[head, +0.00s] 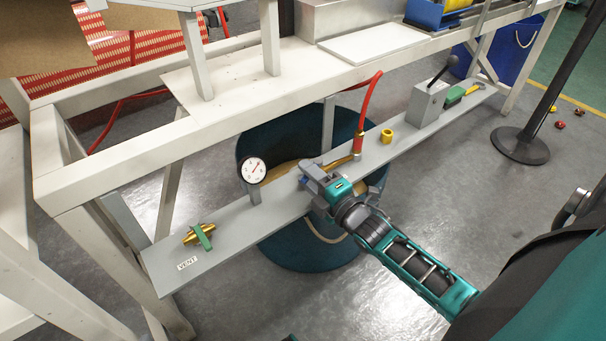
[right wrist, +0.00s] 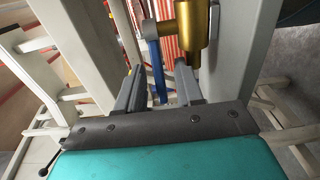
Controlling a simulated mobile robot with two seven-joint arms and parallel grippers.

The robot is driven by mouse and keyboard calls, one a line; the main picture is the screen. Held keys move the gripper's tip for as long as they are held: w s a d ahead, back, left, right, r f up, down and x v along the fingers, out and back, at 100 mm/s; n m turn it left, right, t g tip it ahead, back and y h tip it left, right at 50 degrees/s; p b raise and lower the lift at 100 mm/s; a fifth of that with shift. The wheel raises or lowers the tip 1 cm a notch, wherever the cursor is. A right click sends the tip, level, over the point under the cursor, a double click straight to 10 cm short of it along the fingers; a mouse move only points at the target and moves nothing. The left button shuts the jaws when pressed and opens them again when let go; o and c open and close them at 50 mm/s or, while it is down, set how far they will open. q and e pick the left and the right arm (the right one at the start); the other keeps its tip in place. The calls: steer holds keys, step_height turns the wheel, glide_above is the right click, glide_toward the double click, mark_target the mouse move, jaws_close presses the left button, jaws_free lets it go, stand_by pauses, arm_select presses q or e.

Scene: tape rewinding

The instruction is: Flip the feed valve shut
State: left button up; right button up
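The feed valve shows in the right wrist view as a brass body (right wrist: 192,28) with a blue lever (right wrist: 155,62). In the head view its brass pipe (head: 341,163) lies on the grey shelf, joined to a red hose (head: 369,100). My right gripper (head: 313,174) is at the valve and covers most of it in the head view. In the right wrist view its fingers (right wrist: 158,90) stand apart, with the blue lever between them. A gap shows beside the lever, and contact cannot be told. My left gripper is not in view.
On the same shelf (head: 283,200) are a round gauge (head: 253,170), a green-handled brass valve (head: 199,236) labelled VENT, a yellow fitting (head: 387,136) and a grey lever box (head: 428,102). The white frame's beam (head: 140,170) runs behind. A dark blue bin (head: 310,250) stands below.

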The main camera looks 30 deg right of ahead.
steer(key=shift+w+a, duration=0.15)
steer(key=shift+w, duration=1)
steer(key=shift+c, duration=0.4)
jaws_close()
